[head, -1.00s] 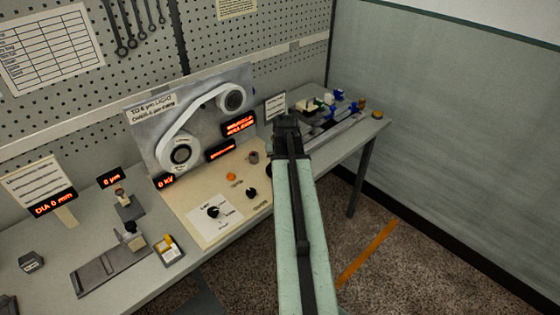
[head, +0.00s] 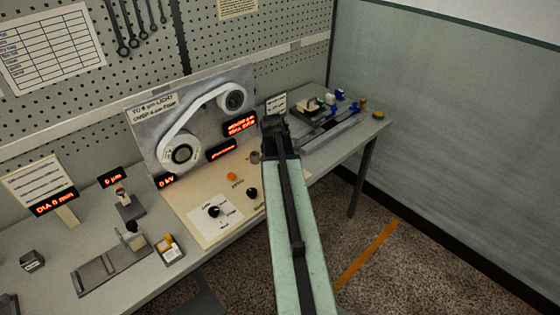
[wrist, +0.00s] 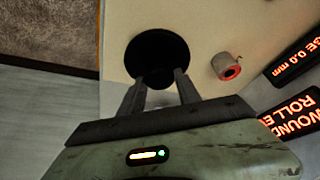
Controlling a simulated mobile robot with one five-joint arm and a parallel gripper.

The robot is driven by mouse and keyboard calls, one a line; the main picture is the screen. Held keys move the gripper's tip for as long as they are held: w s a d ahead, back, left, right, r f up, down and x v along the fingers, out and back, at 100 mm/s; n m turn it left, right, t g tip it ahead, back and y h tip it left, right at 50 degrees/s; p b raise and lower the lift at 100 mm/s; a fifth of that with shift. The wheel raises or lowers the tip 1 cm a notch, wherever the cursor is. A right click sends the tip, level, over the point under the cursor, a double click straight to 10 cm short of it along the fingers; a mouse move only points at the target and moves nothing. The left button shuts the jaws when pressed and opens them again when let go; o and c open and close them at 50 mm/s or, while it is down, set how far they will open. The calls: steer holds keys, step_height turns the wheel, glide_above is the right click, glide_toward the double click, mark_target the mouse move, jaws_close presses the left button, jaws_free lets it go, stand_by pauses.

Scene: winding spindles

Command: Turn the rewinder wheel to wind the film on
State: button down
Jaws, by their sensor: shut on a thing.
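The rewinder wheel appears to be the black round disc (wrist: 157,52) on the cream panel in the wrist view. My gripper (wrist: 160,82) has its two fingers at the disc's near edge, shut on a dark part there; the exact grip is hard to make out. In the head view my arm hides the wheel, and the gripper end (head: 273,128) is seen from behind. White film (head: 205,113) runs on the upright board between the upper reel (head: 232,99) and the lower reel (head: 181,154).
A small grey-pink knob (wrist: 228,66) stands right of the wheel. Red-lit displays (head: 240,125) stand behind. An orange button (head: 232,176) and black knobs (head: 214,212) are on the panel. A fixture with blue parts (head: 332,108) lies right. Floor is clear in front.

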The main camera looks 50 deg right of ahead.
steer(key=c, duration=0.9)
jaws_free()
steer(key=shift+o, duration=0.2)
steer(key=shift+r, duration=0.1)
steer(key=p+v, duration=0.7)
steer(key=shift+a+r, duration=0.15)
steer(key=shift+r, duration=0.15)
